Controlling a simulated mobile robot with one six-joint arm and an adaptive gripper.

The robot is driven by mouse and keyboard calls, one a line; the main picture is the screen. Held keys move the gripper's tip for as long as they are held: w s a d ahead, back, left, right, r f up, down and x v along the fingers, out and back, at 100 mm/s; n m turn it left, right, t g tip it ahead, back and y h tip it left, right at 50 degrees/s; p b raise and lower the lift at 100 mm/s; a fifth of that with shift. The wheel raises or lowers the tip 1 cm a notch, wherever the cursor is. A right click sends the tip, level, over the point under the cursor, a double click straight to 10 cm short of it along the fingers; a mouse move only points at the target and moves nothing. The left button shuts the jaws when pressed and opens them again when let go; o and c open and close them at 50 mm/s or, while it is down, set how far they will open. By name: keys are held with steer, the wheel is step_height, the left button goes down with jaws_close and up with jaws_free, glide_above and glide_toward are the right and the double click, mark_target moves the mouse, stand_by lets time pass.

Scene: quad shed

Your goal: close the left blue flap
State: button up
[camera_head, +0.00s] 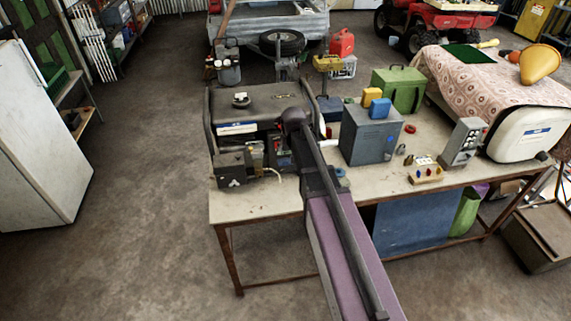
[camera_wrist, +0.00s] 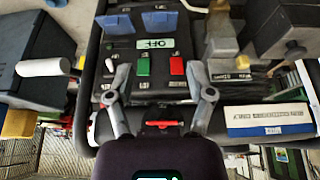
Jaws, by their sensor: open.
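Two blue flaps sit side by side on a dark control panel (camera_wrist: 150,70) at the top of the wrist view: one on the picture's left (camera_wrist: 117,24) and one on its right (camera_wrist: 160,21). The wrist picture seems turned over relative to the head view, so I cannot tell for certain which is the left flap. How far each flap stands open is unclear. My gripper (camera_wrist: 160,97) is open and empty, its fingers spread in front of the panel, apart from the flaps. In the head view my arm hides most of the panel on the black generator (camera_head: 262,103).
The panel also has a green switch (camera_wrist: 143,67), a red switch (camera_wrist: 176,66) and an OFF label. A grey box (camera_head: 370,135) stands right of my arm on the table (camera_head: 285,202). A dark box (camera_head: 234,168) sits at the table's left.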

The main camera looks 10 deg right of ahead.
steer(key=b, duration=1.1)
glide_toward(284, 160)
step_height(284, 160, down, 6)
steer(key=shift+s+f, duration=0.1)
steer(key=shift+s, duration=0.05)
jaws_close()
